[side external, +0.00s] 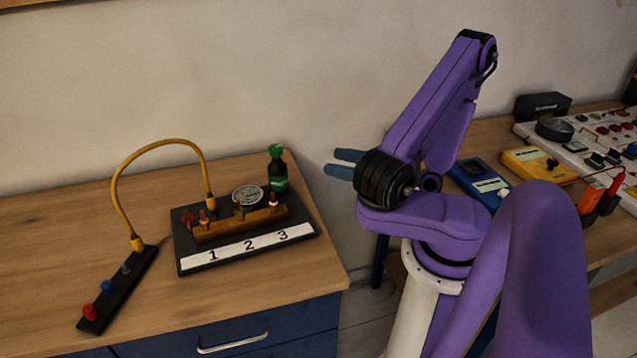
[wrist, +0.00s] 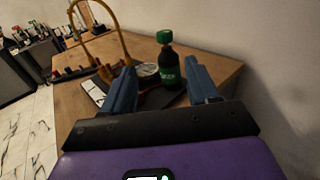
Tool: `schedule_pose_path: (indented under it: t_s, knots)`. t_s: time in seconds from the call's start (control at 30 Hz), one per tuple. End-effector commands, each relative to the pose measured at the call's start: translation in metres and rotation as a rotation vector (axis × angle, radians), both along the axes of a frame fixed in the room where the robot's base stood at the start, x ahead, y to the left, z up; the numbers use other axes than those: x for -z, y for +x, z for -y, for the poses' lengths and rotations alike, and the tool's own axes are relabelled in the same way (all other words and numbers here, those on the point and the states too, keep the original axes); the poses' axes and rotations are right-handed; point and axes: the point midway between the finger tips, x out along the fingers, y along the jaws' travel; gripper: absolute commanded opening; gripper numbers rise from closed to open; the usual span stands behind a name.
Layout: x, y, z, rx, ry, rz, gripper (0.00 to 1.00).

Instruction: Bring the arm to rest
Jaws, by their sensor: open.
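My purple arm is folded up, with my gripper (side external: 343,163) to the right of the wooden desk, in the gap between the two benches. In the wrist view my gripper (wrist: 163,82) has its two blue fingers apart, with nothing between them but the view of the desk beyond. The gauge rig (side external: 246,242), a black base with a label strip numbered 1, 2 and 3, sits on the desk to the left. A round dial gauge (side external: 247,196) and a brass manifold (side external: 240,225) with small valves stand on it. My gripper is apart from all of them.
A green-capped dark bottle (side external: 277,172) stands behind the rig. A yellow hose (side external: 147,150) arches from the rig to a black strip (side external: 118,290) with coloured knobs. Meters, including a yellow one (side external: 530,162), and a white panel (side external: 590,135) lie on the right bench.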

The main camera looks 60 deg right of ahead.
Motion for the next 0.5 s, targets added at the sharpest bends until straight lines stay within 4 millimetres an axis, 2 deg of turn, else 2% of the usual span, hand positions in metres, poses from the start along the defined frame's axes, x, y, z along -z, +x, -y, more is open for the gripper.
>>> schedule_pose_path:
  t_s: [0.3,0.5]
  knots:
    - [-0.006,0.028,-0.035,-0.367,-0.104,-0.045,0.59]
    - [-0.008,0.036,-0.06,-0.628,-0.189,-0.069,0.59]
